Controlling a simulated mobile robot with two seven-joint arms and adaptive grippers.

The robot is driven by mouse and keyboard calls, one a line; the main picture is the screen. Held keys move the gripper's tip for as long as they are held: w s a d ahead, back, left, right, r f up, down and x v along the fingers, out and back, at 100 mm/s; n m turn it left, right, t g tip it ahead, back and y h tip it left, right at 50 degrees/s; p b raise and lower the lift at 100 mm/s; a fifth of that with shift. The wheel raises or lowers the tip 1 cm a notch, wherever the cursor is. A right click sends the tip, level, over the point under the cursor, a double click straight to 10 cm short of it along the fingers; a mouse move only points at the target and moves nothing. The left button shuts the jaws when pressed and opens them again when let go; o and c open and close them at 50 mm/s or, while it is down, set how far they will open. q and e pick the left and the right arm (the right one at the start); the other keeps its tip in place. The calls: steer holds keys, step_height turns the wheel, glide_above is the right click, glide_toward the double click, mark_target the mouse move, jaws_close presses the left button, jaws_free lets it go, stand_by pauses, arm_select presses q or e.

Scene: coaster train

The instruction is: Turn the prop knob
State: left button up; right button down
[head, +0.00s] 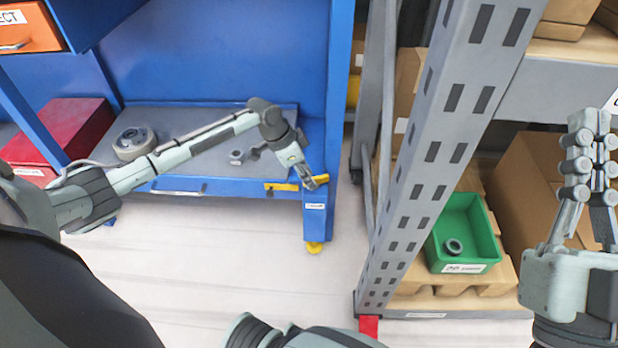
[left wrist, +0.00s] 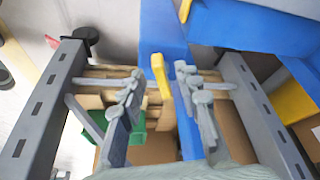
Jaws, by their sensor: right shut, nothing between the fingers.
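A yellow lever-like piece (head: 320,180), perhaps the prop knob, sits at the front right corner of the blue workbench frame. In the left wrist view the yellow piece (left wrist: 161,76) stands between the two fingers of my left gripper (left wrist: 157,82). The fingers are apart, with a gap on the left side of the piece; I cannot tell whether the right finger touches it. In the head view my left gripper (head: 312,182) is at that corner, its fingers partly hidden. My right gripper (head: 590,125) is raised at the far right, shut and empty.
A second yellow piece (head: 282,187) lies along the shelf edge. The blue workbench shelf (head: 220,110) holds a grey round part (head: 134,142). A grey rack upright (head: 440,150) stands right of the bench. A green bin (head: 470,228) sits on the rack's low shelf.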

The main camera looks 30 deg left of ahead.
arm_select(q)
steer(key=shift+w+d+f, duration=0.1)
steer(key=shift+w+f, duration=0.05)
steer(key=shift+f, duration=0.15)
jaws_close()
